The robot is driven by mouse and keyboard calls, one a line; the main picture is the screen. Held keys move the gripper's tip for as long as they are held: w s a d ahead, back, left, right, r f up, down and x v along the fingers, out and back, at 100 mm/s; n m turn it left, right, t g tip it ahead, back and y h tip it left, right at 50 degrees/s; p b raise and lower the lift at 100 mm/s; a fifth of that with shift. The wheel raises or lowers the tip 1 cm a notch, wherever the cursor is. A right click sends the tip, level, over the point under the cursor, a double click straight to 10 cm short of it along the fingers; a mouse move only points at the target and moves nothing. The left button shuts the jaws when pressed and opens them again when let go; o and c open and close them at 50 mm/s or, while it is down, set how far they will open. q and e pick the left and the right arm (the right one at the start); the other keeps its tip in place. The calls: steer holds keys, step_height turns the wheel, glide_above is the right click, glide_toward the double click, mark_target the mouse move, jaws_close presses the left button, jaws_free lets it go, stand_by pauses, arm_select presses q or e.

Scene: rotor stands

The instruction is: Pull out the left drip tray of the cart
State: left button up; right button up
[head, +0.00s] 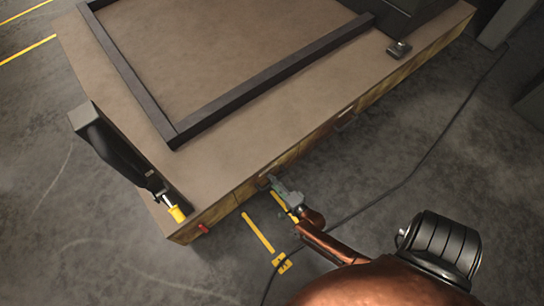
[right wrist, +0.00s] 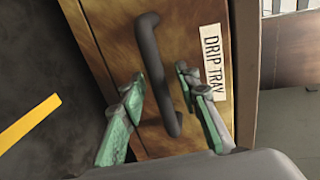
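The cart (head: 215,165) has a brown top and worn wooden side faces. A drip tray front (right wrist: 193,25) with a white "DRIP TRAY" label (right wrist: 212,60) fills much of the right wrist view. Its dark bar handle (right wrist: 148,45) runs lengthwise between the two green-grey fingers of my right gripper (right wrist: 159,76). The fingers stand apart, with a visible gap on each side of the handle. In the head view my right gripper (head: 277,184) is at the cart's near side face, by this handle. My left gripper is not in view.
A second handle (head: 345,121) is farther right along the same side. A dark frame (head: 240,95) lies on the cart top. A dark curved piece with a yellow end (head: 178,213) is at the left corner. A cable (head: 405,180) and yellow marks (head: 258,232) are on the floor.

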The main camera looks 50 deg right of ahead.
steer(key=shift+c, duration=0.2)
jaws_close()
stand_by(0.4)
